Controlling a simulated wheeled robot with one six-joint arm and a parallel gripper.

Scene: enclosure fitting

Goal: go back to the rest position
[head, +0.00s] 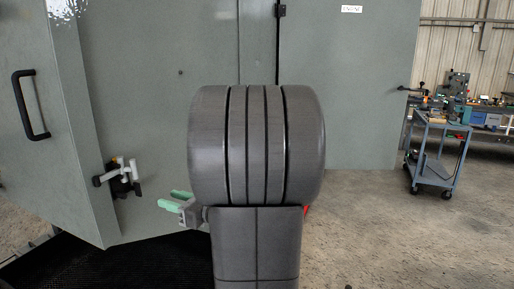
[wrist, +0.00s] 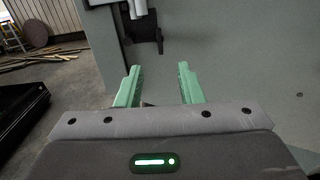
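My gripper (wrist: 159,82) shows in the wrist view with its two green fingers apart and nothing between them. In the head view its green fingertips (head: 176,201) show left of my arm, which hides the rest of it. The fingers point toward the grey-green enclosure (head: 140,75). A black-and-white latch handle (head: 121,177) is on the enclosure at the left of the head view. The same latch (wrist: 145,30) shows ahead of the fingers in the wrist view, with a gap between.
A black bar handle (head: 30,105) is on the enclosure's left panel. A blue-grey cart (head: 437,150) stands at the right, before a cluttered workbench (head: 490,115). The concrete floor (head: 375,235) between my arm and the cart is clear. A black mat (head: 165,262) lies low left.

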